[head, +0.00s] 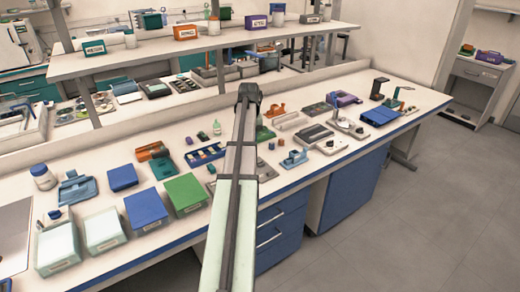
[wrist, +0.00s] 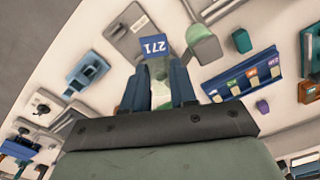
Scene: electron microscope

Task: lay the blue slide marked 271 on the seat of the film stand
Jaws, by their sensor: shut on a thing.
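The blue slide marked 271 (wrist: 154,46) is between the two blue fingertips of my gripper (wrist: 158,90) in the wrist view. Its blue label end points away from the gripper and its clear part lies between the fingers. The gripper is shut on it, above the bench. In the head view my arm hides the gripper and slide. A small blue fixture (wrist: 86,72), which may be the film stand, is on the bench left of the slide in the wrist view; I cannot tell for sure. It seems to match the blue fixture (head: 294,159) in the head view.
A dark blue rack (wrist: 245,82) with several colour-labelled slides is right of the gripper in the wrist view. A grey device (wrist: 127,30) lies beyond the slide. Blue box (head: 146,208), green box (head: 186,192) and bottle (head: 43,177) occupy the bench's left.

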